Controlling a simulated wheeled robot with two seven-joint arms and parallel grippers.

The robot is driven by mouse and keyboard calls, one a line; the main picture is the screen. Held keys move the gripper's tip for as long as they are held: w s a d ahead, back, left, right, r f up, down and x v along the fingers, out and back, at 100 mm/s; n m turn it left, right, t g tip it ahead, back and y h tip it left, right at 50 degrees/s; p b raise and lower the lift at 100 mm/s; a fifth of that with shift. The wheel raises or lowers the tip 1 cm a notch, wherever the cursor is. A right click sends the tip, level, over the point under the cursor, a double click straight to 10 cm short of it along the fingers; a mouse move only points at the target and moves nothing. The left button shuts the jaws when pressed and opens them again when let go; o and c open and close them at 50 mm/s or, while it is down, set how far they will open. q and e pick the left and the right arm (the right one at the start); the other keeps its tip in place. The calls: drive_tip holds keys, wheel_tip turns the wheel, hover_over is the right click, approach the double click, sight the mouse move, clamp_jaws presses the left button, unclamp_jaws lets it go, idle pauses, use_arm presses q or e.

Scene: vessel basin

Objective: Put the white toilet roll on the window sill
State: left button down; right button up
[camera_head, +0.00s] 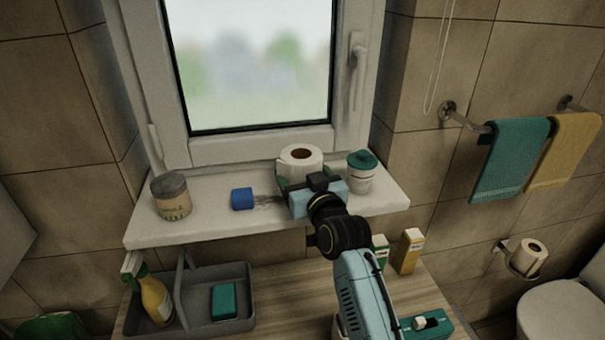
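The white toilet roll (301,163) is upright at the window sill (220,221), right of its middle and near the window frame. My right gripper (304,179) reaches in from the front, with one finger against each side of the roll. It looks shut on the roll. The gripper body hides the roll's lower part, so I cannot tell whether its base touches the sill. My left gripper is not in view.
On the sill stand a grey-lidded jar (172,197), a blue block (242,199) and a green-lidded white jar (360,172) close to the gripper. A grey caddy (240,277) with a spray bottle (155,297) sits below. Another roll hangs on the wall holder (529,259).

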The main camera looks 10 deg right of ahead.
drive_tip(key=shift+f, duration=0.15)
drive_tip(key=o, duration=1)
drive_tip(key=shift+r, duration=0.2)
drive_tip(key=s, duration=0.4)
drive_tip(key=s+d, duration=0.1)
drive_tip(key=s, duration=0.3)
drive_tip(key=s+d+b, duration=0.1)
drive_tip(key=s, duration=0.3)
